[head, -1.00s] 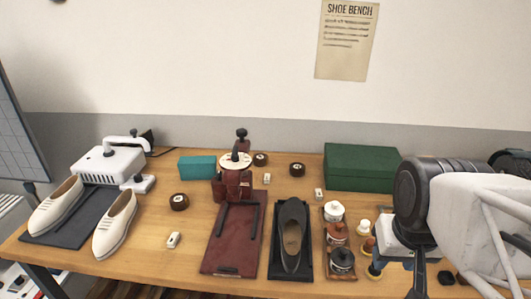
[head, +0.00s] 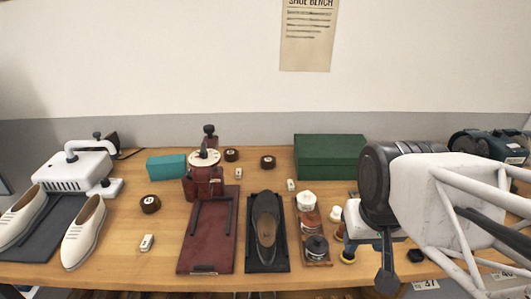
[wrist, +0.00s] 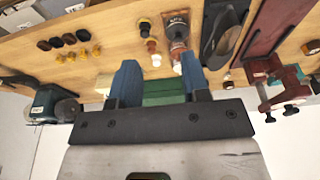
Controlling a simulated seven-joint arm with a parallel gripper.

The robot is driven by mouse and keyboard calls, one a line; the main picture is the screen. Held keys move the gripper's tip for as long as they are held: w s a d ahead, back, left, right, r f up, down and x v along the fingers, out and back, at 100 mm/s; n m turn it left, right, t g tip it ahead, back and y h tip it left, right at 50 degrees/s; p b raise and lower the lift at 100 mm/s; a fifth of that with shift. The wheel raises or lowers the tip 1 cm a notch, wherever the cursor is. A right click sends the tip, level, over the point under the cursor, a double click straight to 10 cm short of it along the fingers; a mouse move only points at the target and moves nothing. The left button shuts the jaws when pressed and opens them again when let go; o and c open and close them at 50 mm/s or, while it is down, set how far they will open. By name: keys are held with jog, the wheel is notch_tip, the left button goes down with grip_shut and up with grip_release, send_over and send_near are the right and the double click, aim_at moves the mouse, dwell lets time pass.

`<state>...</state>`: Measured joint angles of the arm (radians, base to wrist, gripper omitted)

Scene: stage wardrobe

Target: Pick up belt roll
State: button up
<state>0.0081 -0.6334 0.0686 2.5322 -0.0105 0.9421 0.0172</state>
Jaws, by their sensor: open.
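Three dark brown rolls with pale tops lie on the wooden bench in the head view and look like belt rolls. One roll (head: 150,203) is at the left, near the white shoes. A second roll (head: 231,155) and a third roll (head: 268,162) lie farther back, between the red press and the green box. I cannot tell which one is meant. My gripper (wrist: 160,78) is open and empty in the wrist view, with its two blue fingers apart above the bench. My arm stands right of the rolls, clear of them; its fingers are not clear in the head view.
A red press (head: 203,180), a dark shoe on a stand (head: 266,225) and a rack of jars (head: 318,255) fill the bench middle. A green box (head: 330,157) stands behind. White shoes (head: 84,232) and a white machine (head: 72,170) are left. Bare wood surrounds the left roll.

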jog(key=shift+o, duration=0.4)
jog(key=o, duration=0.9)
jog(key=shift+o, duration=0.2)
jog(key=shift+r, duration=0.15)
